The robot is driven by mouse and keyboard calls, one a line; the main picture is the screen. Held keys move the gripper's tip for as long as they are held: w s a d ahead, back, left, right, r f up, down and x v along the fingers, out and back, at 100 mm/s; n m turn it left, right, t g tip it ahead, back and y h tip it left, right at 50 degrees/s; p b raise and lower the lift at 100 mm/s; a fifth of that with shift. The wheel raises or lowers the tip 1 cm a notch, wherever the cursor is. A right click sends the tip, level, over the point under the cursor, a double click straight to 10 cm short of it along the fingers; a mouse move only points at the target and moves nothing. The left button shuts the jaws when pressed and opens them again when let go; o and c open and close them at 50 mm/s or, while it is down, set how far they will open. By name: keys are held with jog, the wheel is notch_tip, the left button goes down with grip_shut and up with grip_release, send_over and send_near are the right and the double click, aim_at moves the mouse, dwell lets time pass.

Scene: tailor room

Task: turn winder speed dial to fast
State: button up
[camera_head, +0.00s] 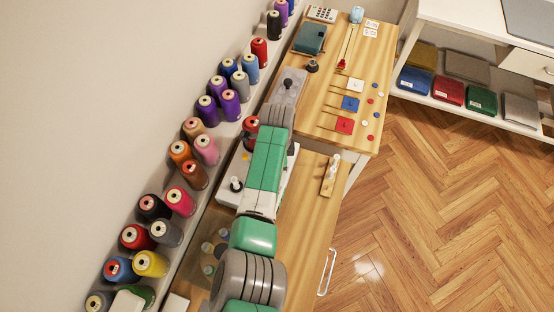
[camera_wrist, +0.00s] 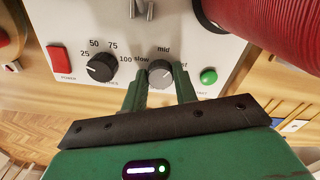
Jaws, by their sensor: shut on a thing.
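The winder's pale front panel (camera_wrist: 112,27) fills the upper part of the wrist view. Its speed dial (camera_wrist: 160,72) is a grey round knob with the labels "slow" at its left and "mid" above. The label at its right is partly hidden, with only its end showing. My gripper (camera_wrist: 160,82) is shut on the dial, with one green finger at each side. The dial's pointer is too small to read surely. In the head view my arm hides the dial and much of the winder.
A second black dial (camera_wrist: 101,67) marked 25 to 100, a red power switch (camera_wrist: 62,61) and a green button (camera_wrist: 208,76) flank the speed dial. A large red thread cone (camera_wrist: 275,25) is close at upper right. Thread spools (camera_head: 179,201) line the wall shelf.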

jog(key=m, duration=0.4)
jog(key=shift+w+r+m, duration=0.1)
jog(key=shift+r+m, duration=0.05)
jog(key=shift+m, duration=0.55)
jog(key=o, duration=1)
jog(key=shift+c, duration=0.2)
notch_tip(320, 180, up, 8)
jog(key=shift+f+p, duration=0.1)
jog(key=shift+p, duration=0.75)
